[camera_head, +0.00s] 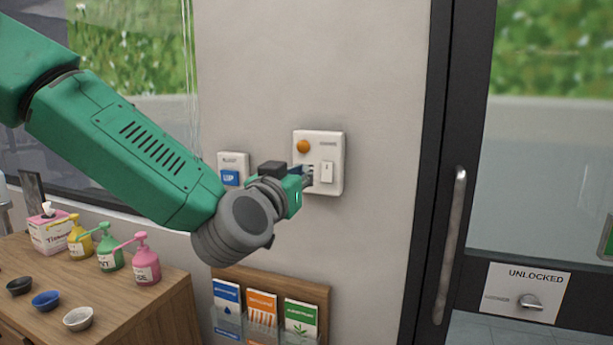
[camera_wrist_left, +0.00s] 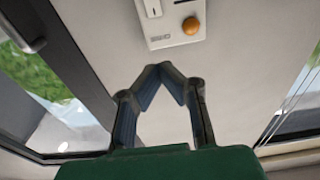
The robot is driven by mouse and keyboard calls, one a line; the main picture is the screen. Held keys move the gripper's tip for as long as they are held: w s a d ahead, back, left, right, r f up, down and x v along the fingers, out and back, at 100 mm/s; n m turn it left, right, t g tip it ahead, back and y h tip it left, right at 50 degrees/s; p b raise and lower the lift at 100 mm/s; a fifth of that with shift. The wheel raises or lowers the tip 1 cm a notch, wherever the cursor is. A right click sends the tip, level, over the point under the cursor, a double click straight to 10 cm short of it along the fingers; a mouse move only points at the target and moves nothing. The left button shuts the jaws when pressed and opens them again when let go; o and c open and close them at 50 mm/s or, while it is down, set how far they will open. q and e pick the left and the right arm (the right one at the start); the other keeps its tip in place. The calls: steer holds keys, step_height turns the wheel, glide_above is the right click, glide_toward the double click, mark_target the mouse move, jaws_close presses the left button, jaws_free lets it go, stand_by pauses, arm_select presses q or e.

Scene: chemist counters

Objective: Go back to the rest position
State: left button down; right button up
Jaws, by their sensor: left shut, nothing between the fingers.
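My left gripper (camera_head: 308,176) is at the wall, in front of a white switch panel (camera_head: 334,150) with an orange round button (camera_head: 303,146) and a white rocker switch (camera_head: 327,172). In the left wrist view the gripper (camera_wrist_left: 162,68) has its fingertips together with nothing between them. The panel (camera_wrist_left: 160,36) shows just beyond the fingertips there, and I cannot tell whether they touch it. My green left arm reaches in from the left in the head view. My right gripper is not in view.
A smaller blind switch plate (camera_head: 231,160) is left of the panel. Below hangs a wooden leaflet rack (camera_head: 268,280). A wooden counter (camera_head: 150,290) at lower left holds pump bottles, small bowls and a tissue box (camera_head: 50,236). A glass door with a vertical handle (camera_head: 450,245) and UNLOCKED sign (camera_head: 530,283) stands right.

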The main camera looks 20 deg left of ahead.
arm_select(q)
steer(key=shift+w+d+f, duration=0.1)
steer(key=shift+w+d, duration=0.05)
stand_by(0.3)
steer(key=s+f+m+g+h+b, duration=0.15)
steer(key=s+f+g, duration=0.4)
steer(key=f, duration=1.35)
steer(key=s+f+g+b, duration=0.35)
steer(key=s+f, duration=0.25)
steer(key=f, duration=1.4)
steer(key=s+a+f+g+y+b, duration=0.1)
steer(key=s+a+f+g, duration=0.3)
steer(key=s+f, duration=0.6)
steer(key=s+a+f+n+g+y+b, duration=0.1)
steer(key=s+a+f+g+b, duration=0.2)
steer(key=s+f, duration=0.8)
steer(key=s+a+g, duration=0.1)
steer(key=s+g, duration=0.1)
steer(key=s, duration=0.4)
steer(key=shift+f, duration=0.3)
steer(key=shift+w, duration=0.1)
